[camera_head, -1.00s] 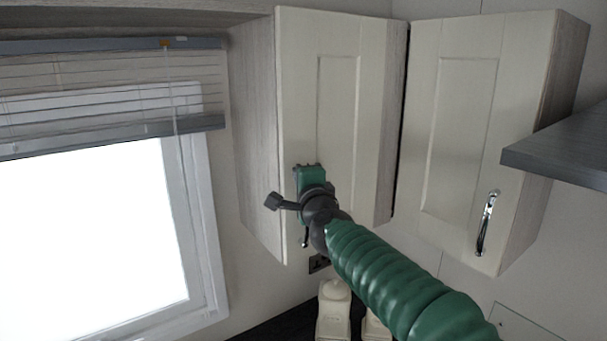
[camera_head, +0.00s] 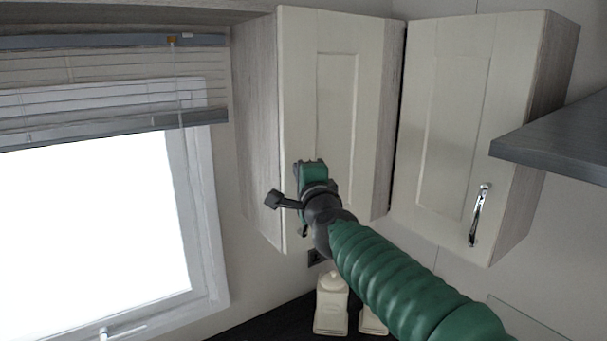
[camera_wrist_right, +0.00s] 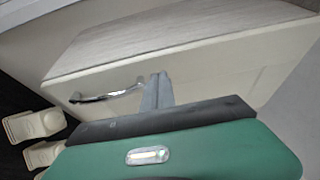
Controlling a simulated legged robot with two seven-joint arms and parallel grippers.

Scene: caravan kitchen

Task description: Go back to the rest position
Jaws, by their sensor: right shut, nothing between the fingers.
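My right gripper (camera_head: 311,171) is in front of the left wall cabinet door (camera_head: 336,85) in the head view, on the end of my green ribbed arm. The fingers are hidden there behind the green hand. In the right wrist view the two grey fingers (camera_wrist_right: 158,90) are together, with nothing between them. A chrome handle (camera_wrist_right: 107,96) on the pale cabinet lies just left of the fingertips, and the fingers are not around it. My left gripper is not in view.
A right wall cabinet (camera_head: 457,120) with a chrome handle (camera_head: 478,215) hangs beside the left one, both closed. A dark shelf (camera_head: 560,145) juts in at right. A bright window (camera_head: 85,230) is at left. Cream canisters (camera_head: 331,304) stand below on a dark counter.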

